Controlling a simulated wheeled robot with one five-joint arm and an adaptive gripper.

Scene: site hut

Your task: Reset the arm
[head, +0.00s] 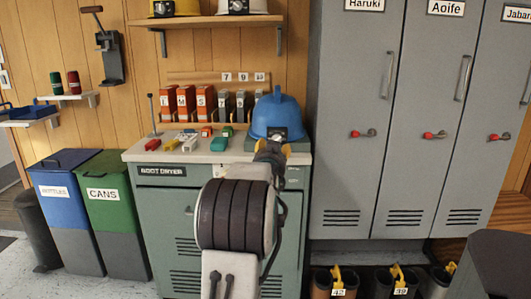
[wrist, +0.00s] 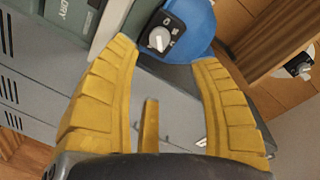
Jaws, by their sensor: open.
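My gripper (head: 272,147) is at the end of my raised arm, in front of the right side of the boot dryer cabinet's top. In the wrist view my gripper (wrist: 166,52) shows two yellow ridged fingers spread apart with nothing held between them. A blue helmet (head: 278,112) with a dark lamp or dial unit on its front sits just beyond the gripper on the cabinet top. The helmet also shows in the wrist view (wrist: 201,28), past the fingertips. I cannot tell the exact gap between the fingers and the helmet.
The green-grey boot dryer cabinet (head: 160,215) stands ahead, with small coloured items and binders on its top. Grey lockers (head: 345,190) stand to the right. A blue bin (head: 60,195) and a green bin (head: 108,205) stand left. A wooden shelf (head: 205,20) holds helmets above.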

